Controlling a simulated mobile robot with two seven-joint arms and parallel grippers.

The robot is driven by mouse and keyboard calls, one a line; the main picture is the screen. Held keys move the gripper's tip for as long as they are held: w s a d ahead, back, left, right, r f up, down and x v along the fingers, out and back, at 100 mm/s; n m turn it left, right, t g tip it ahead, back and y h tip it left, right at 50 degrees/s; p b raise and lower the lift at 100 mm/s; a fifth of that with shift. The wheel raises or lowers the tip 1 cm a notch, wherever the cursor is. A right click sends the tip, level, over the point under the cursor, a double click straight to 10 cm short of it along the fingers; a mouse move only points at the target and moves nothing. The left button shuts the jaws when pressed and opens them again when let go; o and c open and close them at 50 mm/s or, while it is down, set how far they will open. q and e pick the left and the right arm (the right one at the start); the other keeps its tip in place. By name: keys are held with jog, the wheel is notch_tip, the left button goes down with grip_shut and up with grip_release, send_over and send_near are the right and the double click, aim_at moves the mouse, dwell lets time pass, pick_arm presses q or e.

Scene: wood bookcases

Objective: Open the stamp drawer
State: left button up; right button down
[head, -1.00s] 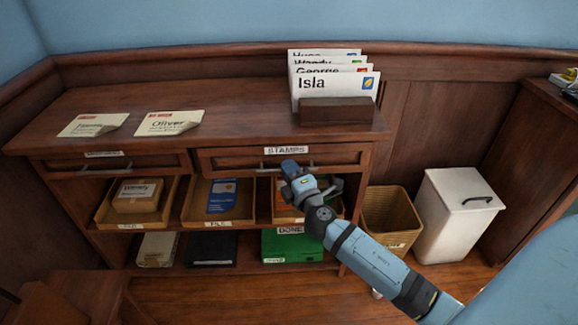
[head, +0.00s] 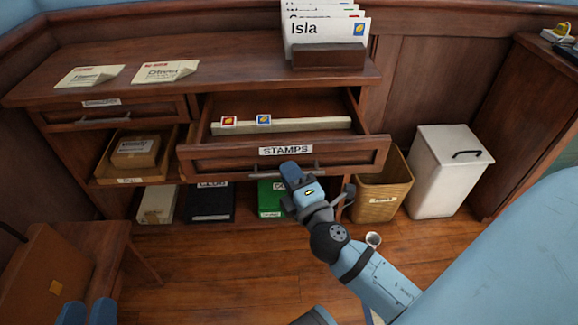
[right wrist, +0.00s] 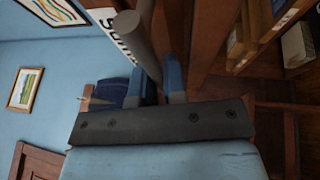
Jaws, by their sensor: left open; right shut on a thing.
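The stamp drawer (head: 345,153), a wooden drawer labelled STAMPS, is pulled well out of the desk in the head view. Inside it a pale divided strip (head: 310,125) holds a red stamp (head: 228,122) and a blue stamp (head: 264,120). My right gripper (head: 293,174) is at the drawer's front, shut on the grey bar handle (head: 316,174). In the right wrist view, the grey handle (right wrist: 136,42) runs in between the blue fingers of the right gripper (right wrist: 162,86).
Envelopes in a holder (head: 328,56) and two letters (head: 165,72) are on the desk top. A closed drawer (head: 112,114) is at left. A wicker basket (head: 383,187) and a white bin (head: 447,170) stand right of the desk. A brown case (head: 42,262) is at lower left.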

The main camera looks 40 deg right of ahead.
pick_arm(q)
jog(key=shift+s+a+f, duration=0.15)
jog(key=shift+s+f, duration=0.05)
jog(key=shift+f, duration=0.05)
pick_arm(e)
jog(key=shift+s+a, duration=0.25)
jog(key=shift+s, duration=0.15)
jog(key=c, duration=1.5)
grip_release()
pick_arm(q)
jog(key=shift+f, duration=0.1)
pick_arm(e)
jog(key=shift+s, duration=0.1)
pick_arm(q)
jog(key=f+m+b, duration=0.1)
jog(key=f+b, duration=0.1)
jog(key=b, duration=0.1)
jog(key=w+f+m+g+b, duration=0.1)
jog(key=f+b, duration=0.1)
jog(key=b, duration=0.1)
jog(key=shift+w+a+f, duration=0.15)
jog(key=shift+a, duration=0.05)
pick_arm(e)
jog(key=v, duration=1.3)
jog(key=shift+s, duration=0.3)
